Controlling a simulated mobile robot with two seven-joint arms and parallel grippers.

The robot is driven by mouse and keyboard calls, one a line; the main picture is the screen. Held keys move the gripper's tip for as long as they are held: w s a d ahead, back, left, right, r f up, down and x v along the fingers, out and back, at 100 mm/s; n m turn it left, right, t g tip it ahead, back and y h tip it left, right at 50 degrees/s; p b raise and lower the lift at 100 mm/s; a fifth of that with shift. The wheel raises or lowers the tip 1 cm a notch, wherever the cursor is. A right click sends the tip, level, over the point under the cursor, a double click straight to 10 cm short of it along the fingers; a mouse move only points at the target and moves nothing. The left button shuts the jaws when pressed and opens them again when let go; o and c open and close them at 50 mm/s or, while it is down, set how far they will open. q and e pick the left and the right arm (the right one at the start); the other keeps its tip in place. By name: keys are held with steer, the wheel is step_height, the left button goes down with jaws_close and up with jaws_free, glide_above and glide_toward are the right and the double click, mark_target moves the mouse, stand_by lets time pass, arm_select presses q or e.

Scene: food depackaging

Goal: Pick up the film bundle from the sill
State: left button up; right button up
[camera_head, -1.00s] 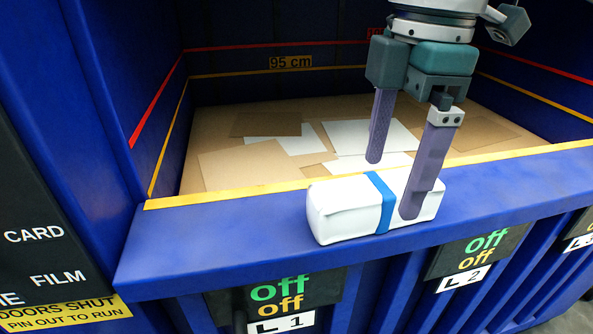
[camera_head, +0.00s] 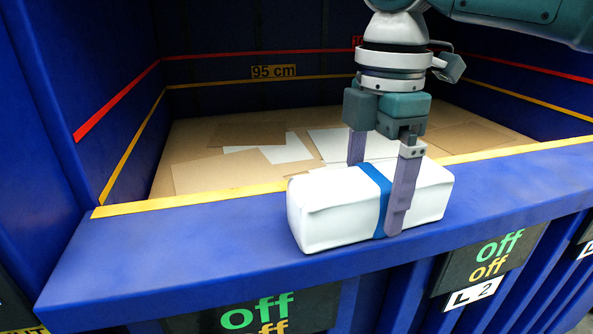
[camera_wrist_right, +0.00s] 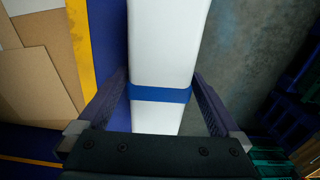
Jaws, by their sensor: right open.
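The film bundle (camera_head: 325,208) is a long white block with a blue band (camera_head: 377,190) around its middle. It lies on the blue sill (camera_head: 180,236), along its length. My right gripper (camera_head: 374,200) points down over the bundle, with one finger on the near side and one on the far side, close to the band. The far finger is partly hidden behind the bundle. In the right wrist view the bundle (camera_wrist_right: 165,45) runs between the two open fingers, with a gap on each side. My left gripper is not in view.
Behind the sill's yellow edge strip (camera_head: 180,203) is a blue-walled bay with flat brown and white sheets (camera_head: 285,148) on its floor. Panels marked "off" (camera_head: 490,255) are on the front below the sill. The sill left of the bundle is clear.

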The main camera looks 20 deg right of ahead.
steer(key=shift+f, duration=0.7)
steer(key=c, duration=1.3)
steer(key=shift+r, duration=0.1)
